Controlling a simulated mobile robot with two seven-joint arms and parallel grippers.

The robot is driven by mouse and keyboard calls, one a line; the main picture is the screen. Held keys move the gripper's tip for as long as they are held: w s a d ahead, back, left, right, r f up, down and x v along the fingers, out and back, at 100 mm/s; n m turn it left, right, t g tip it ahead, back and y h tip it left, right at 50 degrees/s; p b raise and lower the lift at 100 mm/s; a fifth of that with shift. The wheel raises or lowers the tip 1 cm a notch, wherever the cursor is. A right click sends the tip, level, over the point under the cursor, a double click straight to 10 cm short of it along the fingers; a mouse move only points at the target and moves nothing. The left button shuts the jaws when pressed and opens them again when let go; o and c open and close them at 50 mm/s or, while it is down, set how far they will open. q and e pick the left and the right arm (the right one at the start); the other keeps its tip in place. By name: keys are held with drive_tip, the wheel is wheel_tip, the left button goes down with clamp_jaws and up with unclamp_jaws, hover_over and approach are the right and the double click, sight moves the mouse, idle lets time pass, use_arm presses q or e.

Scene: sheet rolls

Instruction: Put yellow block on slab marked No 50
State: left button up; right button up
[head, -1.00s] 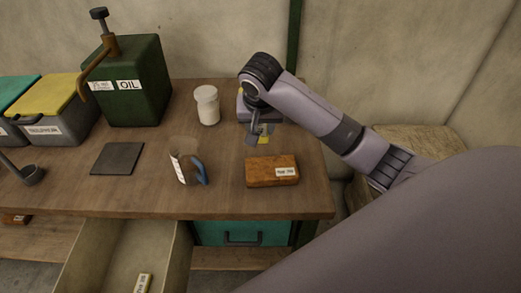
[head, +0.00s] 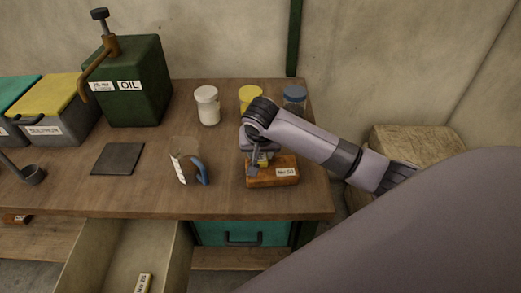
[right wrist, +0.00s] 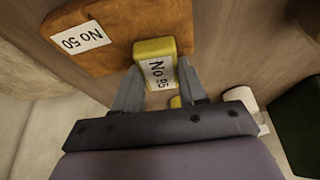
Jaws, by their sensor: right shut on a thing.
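The yellow block (right wrist: 153,49) has a white label reading No 95 and is held between the fingers of my right gripper (right wrist: 158,86) in the right wrist view. The brown slab (right wrist: 111,22) carries a label reading No 50. In the head view the slab (head: 268,181) lies near the table's front right. My right gripper (head: 257,167) is shut on the block (head: 263,160), at the slab's left part. The block overlaps the slab in both views; I cannot tell whether they touch. My left gripper is not in view.
A clear mug (head: 183,170) with a blue handle stands left of the slab. White (head: 207,108), yellow (head: 250,95) and blue (head: 294,97) jars stand behind. A dark square plate (head: 118,158) and green oil can (head: 138,90) are left. An open drawer (head: 120,255) holds a labelled yellowish block (head: 143,284).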

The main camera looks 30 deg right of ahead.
drive_tip(key=o, duration=1)
drive_tip(key=shift+o, duration=0.2)
drive_tip(key=v, duration=1.2)
drive_tip(key=shift+r, duration=0.2)
drive_tip(key=shift+f, duration=0.1)
drive_tip(key=s+a+f+n+y, duration=0.25)
drive_tip(key=s+f, duration=0.35)
drive_tip(key=s, duration=0.3)
drive_tip(key=s+a+f+n+y, duration=0.1)
drive_tip(key=s+a+f+n, duration=0.25)
drive_tip(key=s+f, duration=0.45)
drive_tip(key=s+d+n, duration=0.2)
drive_tip(key=s+d, duration=0.1)
drive_tip(key=s, duration=0.5)
drive_tip(key=w+a+f+t+y, duration=0.1)
drive_tip(key=w+a+f+t, duration=0.2)
drive_tip(key=w+f+t, duration=0.3)
wheel_tip(320, 180, down, 3)
drive_tip(key=shift+w+r+n+t, duration=0.1)
drive_tip(key=shift+w+n+t, duration=0.2)
drive_tip(key=shift+w+n, duration=0.1)
